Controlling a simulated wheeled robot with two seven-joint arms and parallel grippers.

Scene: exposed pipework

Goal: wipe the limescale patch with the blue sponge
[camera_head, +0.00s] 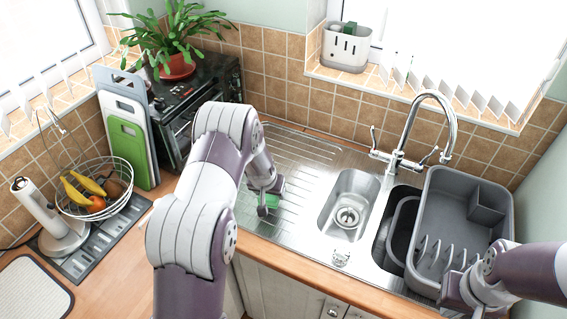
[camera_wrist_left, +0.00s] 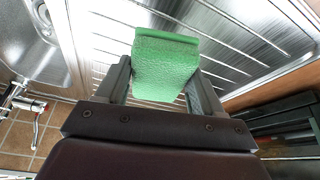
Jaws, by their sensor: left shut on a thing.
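A green sponge (camera_wrist_left: 165,62) sits between the two fingers of my left gripper (camera_wrist_left: 162,80) in the left wrist view. It looks green, not blue. In the head view only a bit of the sponge (camera_head: 273,200) shows beside my left gripper (camera_head: 267,206), over the sink's ribbed drainboard (camera_head: 300,158). I cannot tell whether the sponge touches the steel. No limescale patch can be made out; my left arm and gripper hide part of the drainboard. My right gripper (camera_head: 462,296) is at the lower right, by the grey dish rack; its fingers are unclear.
The sink bowl (camera_head: 348,207) lies right of the drainboard, with a chrome tap (camera_head: 400,150) behind. A grey dish rack (camera_head: 458,215) covers the sink's right side. A fruit basket (camera_head: 95,185), chopping boards (camera_head: 127,130) and a black oven (camera_head: 195,105) stand left.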

